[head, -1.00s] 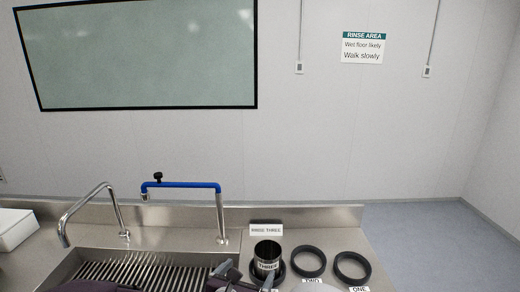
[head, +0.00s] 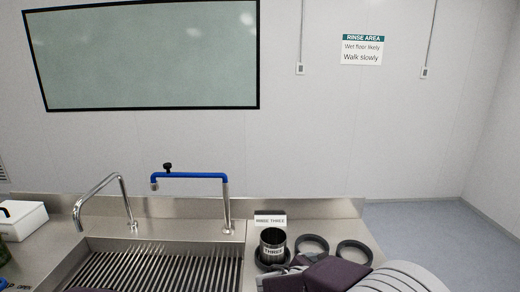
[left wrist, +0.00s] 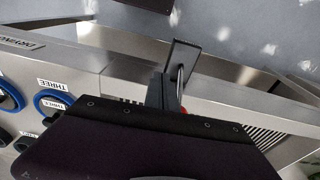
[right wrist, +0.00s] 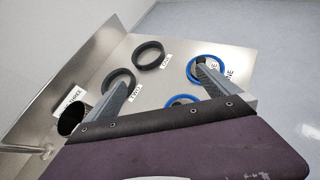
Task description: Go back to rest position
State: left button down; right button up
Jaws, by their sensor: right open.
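My right gripper (right wrist: 163,77) is open and empty in the right wrist view, with its two fingers spread above the steel counter (right wrist: 150,95). In the head view, my purple right arm covers the lower right of the counter (head: 240,207). My left gripper (left wrist: 167,88) shows in the left wrist view with its fingers close together, near a steel edge. Whether it is fully shut or holds something cannot be told. The left arm is not clearly in the head view.
A dark cylinder (head: 272,243) labelled THREE stands beside two black rings (head: 312,244) (head: 353,252). The grated sink (head: 160,268) has a steel tap (head: 104,188) and a blue-armed tap (head: 195,176). A white box (head: 22,219) is at left. Blue rings (right wrist: 206,66) lie on the counter.

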jog(key=s+d+f+m+g+y+b, duration=0.2)
jog(key=s+d+f+m+g, duration=0.2)
jog(key=s+f+m, duration=0.35)
jog(key=s+d+f+m+g+y+b, duration=0.2)
jog(key=s+d+f+m+g, duration=0.3)
jog(key=s, duration=0.3)
jog(key=s+a+f+m+t+y, duration=0.1)
jog(key=a+f+m+y, duration=0.3)
jog(key=a+m, duration=0.5)
jog(key=m+t+y, duration=0.1)
jog(key=m, duration=0.2)
jog(key=shift+s+a+m+p, duration=0.2)
jog(key=shift+a+m+p, duration=0.05)
jog(key=shift+m+p, duration=0.1)
jog(key=shift+f, duration=0.1)
